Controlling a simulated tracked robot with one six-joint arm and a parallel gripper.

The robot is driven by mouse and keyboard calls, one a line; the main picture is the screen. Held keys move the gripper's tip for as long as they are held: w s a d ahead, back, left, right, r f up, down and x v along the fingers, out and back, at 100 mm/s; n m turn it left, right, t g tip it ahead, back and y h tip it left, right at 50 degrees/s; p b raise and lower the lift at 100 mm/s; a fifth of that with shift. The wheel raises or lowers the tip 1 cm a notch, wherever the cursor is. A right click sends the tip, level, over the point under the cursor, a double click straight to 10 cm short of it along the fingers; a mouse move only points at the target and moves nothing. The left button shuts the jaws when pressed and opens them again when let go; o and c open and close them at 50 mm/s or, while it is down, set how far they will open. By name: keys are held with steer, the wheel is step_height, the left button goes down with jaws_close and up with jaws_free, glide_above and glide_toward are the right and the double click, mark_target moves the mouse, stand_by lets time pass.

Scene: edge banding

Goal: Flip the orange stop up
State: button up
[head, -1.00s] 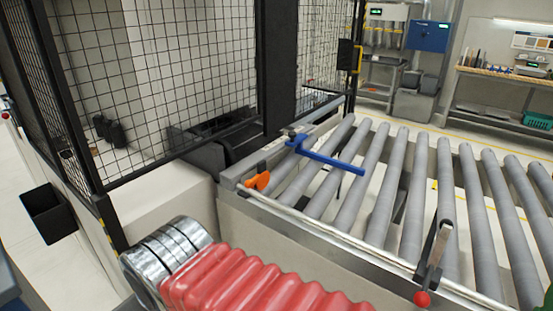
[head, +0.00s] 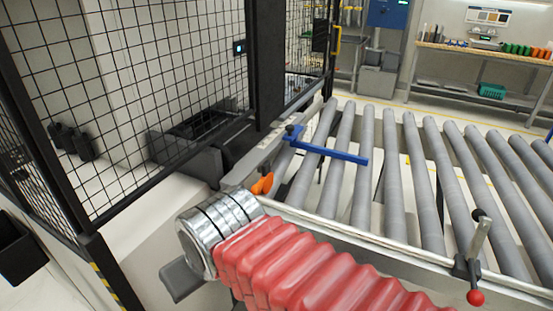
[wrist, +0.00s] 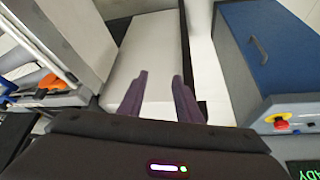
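The orange stop (head: 263,184) is a small bright piece at the near left corner of the roller conveyor (head: 393,190) in the head view. It sits low beside the end rail and appears to lie tilted rather than upright. My gripper (wrist: 160,75) shows in the wrist view, with two dark fingers apart and nothing between them. An orange piece (wrist: 46,84) shows at the left of the wrist view, to the left of the fingers and apart from them; I cannot tell for certain that it is the stop. The fingers are not visible in the head view.
A blue bar (head: 330,153) reaches over the rollers just behind the stop. Black mesh fencing (head: 165,70) closes the left. A blue cabinet (wrist: 262,48) and red button (wrist: 281,125) are right in the wrist view.

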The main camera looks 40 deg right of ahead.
steer(key=shift+w+d, duration=0.15)
steer(key=shift+w, duration=0.35)
steer(key=o, duration=0.3)
steer(key=shift+w+d+r, duration=0.1)
steer(key=shift+w+r, duration=0.05)
steer(key=shift+o, duration=0.9)
steer(key=w+d+r+g, duration=0.1)
steer(key=w+d+r, duration=0.5)
steer(key=w+d, duration=0.2)
steer(key=shift+w+d+n, duration=0.2)
steer(key=shift+w+n, duration=0.15)
steer(key=shift+n, duration=0.05)
steer(key=w+d+n, duration=0.1)
steer(key=w+d, duration=0.2)
steer(key=d, duration=0.7)
steer(key=w+d+n+y, duration=0.1)
steer(key=w+d, duration=0.2)
steer(key=d, duration=0.8)
steer(key=w+d+n, duration=0.1)
steer(key=w+d, duration=0.2)
steer(key=d, duration=0.7)
steer(key=shift+w+d, duration=0.15)
steer(key=shift+d, duration=0.15)
